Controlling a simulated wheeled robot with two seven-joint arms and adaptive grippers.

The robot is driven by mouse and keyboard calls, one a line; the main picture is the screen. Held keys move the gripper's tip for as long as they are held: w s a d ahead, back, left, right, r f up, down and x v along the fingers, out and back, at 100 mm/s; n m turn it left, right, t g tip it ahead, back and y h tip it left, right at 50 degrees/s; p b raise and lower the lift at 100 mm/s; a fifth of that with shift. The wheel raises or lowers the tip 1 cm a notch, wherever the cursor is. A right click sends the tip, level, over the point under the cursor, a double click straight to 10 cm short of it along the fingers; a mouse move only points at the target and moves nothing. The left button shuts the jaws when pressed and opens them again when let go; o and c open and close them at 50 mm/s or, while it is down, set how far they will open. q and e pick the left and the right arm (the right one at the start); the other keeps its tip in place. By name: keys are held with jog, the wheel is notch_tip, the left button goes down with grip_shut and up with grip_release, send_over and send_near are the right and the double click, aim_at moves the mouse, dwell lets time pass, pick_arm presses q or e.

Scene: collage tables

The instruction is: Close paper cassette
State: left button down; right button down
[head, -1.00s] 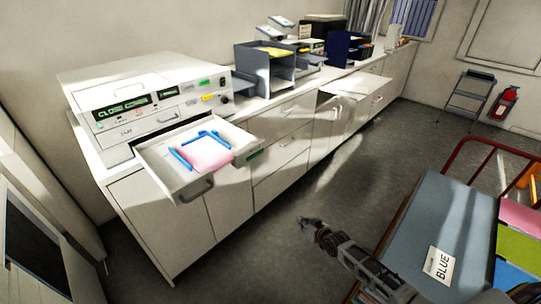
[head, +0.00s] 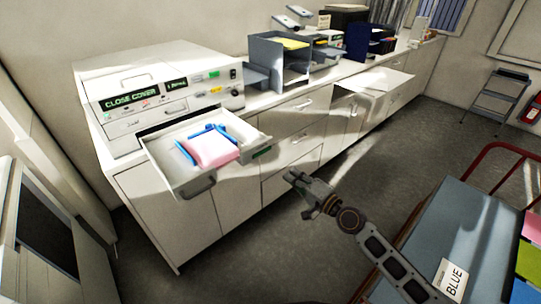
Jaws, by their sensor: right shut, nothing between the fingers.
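The paper cassette (head: 251,141) is a white drawer pulled out of the front of the white copier (head: 157,84). It holds pink paper (head: 211,150) and blue guides (head: 187,152). A grey handle (head: 200,186) is on its front. The copier's display reads "CLOSE COVER". My right gripper (head: 292,180) is shut and empty, in the air to the right of the cassette and apart from it. My left gripper is not in view.
White cabinets (head: 228,190) run under the counter, and a drawer farther along (head: 377,82) stands open. Letter trays (head: 280,62) sit right of the copier. A cart (head: 459,215) with a "BLUE" label is at lower right. The floor between is clear.

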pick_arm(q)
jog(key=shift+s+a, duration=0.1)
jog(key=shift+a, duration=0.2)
pick_arm(e)
jog(key=shift+m, duration=1.1)
jog(key=shift+w+a, duration=0.15)
jog(key=p, duration=0.2)
send_near(260, 152)
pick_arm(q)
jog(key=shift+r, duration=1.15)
pick_arm(e)
jog(key=shift+x, duration=3.55)
jog(key=shift+f, duration=0.1)
jog(key=shift+w, duration=0.1)
